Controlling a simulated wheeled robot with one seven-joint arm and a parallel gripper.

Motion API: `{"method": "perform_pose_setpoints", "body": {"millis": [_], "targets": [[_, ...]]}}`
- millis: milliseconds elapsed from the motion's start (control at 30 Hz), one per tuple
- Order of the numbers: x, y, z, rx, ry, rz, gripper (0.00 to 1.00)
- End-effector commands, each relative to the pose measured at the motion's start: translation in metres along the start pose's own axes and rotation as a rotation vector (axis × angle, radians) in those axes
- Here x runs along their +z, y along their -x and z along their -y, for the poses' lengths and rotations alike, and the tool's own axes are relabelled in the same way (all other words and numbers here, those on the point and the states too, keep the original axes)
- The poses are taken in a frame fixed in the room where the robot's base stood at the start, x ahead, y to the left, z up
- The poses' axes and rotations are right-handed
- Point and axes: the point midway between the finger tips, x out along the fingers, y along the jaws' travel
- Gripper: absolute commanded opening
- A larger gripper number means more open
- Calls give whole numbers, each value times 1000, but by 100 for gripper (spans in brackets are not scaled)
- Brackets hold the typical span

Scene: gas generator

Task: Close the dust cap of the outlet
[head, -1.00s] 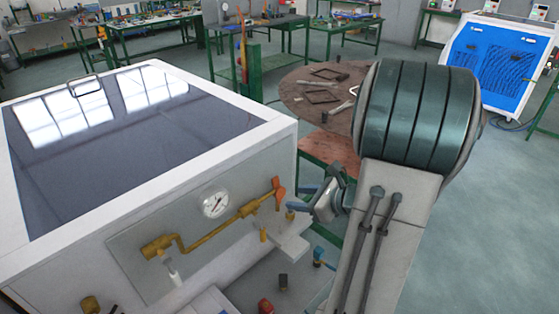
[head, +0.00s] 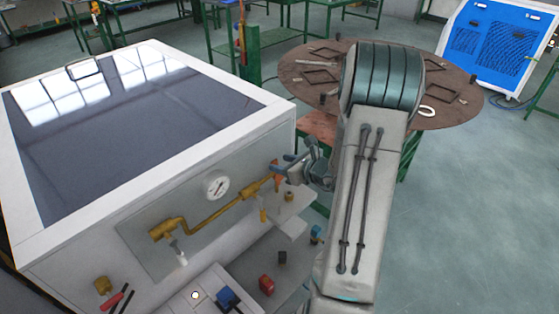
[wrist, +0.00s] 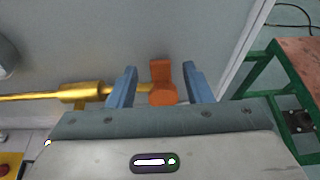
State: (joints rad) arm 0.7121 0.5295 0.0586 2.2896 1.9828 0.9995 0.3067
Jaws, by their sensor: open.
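The orange dust cap (head: 276,181) is at the right end of the brass outlet pipe (head: 203,223) on the front of the grey cabinet. In the wrist view the cap (wrist: 162,94) has a rounded lower part and a tab standing up from it. My gripper (wrist: 159,70) is open, with one blue finger on each side of the cap and a visible gap on both sides. In the head view my gripper (head: 283,164) partly hides the cap.
A pressure gauge (head: 216,186) sits above the pipe. A small brass fitting (head: 289,197) stands on a ledge to the right of the cap. A round brown table (head: 455,118) is behind my arm. Open floor lies to the right.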

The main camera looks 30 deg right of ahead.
Motion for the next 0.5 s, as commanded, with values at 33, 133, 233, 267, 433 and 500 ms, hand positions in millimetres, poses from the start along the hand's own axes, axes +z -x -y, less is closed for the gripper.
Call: {"method": "perform_pose_setpoints", "body": {"millis": [33, 133, 233, 267, 433, 500], "targets": [[0, -6, 0, 2, -1, -1, 45], [0, -14, 0, 1, -1, 0, 45], [0, -18, 0, -1, -1, 0, 45], [0, -18, 0, -1, -1, 0, 45], [0, -19, 0, -1, 0, 0, 45], [0, -19, 0, -1, 0, 0, 45]]}}
